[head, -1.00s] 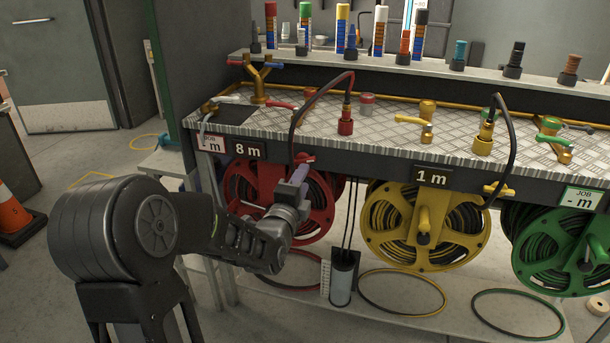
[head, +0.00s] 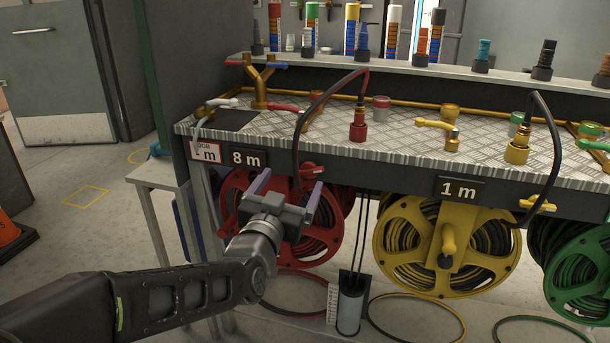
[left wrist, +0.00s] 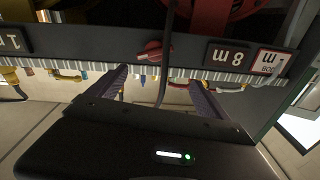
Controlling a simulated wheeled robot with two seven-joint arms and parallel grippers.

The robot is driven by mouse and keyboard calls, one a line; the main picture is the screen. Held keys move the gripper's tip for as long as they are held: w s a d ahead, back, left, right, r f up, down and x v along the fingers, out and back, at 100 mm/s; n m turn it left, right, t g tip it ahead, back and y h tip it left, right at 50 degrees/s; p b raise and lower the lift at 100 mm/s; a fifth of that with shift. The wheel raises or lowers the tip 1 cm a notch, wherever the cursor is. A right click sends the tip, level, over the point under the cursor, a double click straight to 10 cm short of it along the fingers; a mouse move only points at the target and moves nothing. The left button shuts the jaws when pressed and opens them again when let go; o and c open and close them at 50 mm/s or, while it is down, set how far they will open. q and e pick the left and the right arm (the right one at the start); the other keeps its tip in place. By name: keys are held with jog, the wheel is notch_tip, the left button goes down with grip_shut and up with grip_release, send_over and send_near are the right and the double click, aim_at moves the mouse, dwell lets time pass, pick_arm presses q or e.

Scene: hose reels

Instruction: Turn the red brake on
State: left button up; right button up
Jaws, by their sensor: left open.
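The red brake (head: 311,169) is a small red handle on the front edge of the bench, right of the "8 m" sign and above the red hose reel (head: 234,190). My left gripper (head: 287,188) is open and empty, its fingers pointing up in front of the reel, just below the brake and apart from it as far as I can tell. In the left wrist view, which is upside down, the red brake (left wrist: 153,51) shows beyond the gap between the two fingers of my left gripper (left wrist: 160,78). My right gripper is not in view.
A black hose (head: 302,125) arches from the red fitting (head: 358,124) over the bench edge beside the brake. The yellow reel (head: 392,235) and yellow brake (head: 537,204) are to the right. A grey canister (head: 350,307) stands below.

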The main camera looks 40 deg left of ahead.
aim_at(307, 171)
pick_arm(q)
jog(key=n, duration=0.1)
jog(key=f+n, duration=0.1)
jog(key=n, duration=0.3)
jog(key=shift+w+d+f+h, duration=0.25)
jog(key=shift+d+f+h, duration=0.05)
jog(key=shift+d+h, duration=0.1)
jog(key=p+x, duration=0.5)
jog(key=x, duration=0.1)
jog(key=shift+w+a+f, duration=0.15)
jog(key=shift+w, duration=0.1)
jog(key=shift+w+a, duration=0.2)
jog(key=shift+w, duration=0.35)
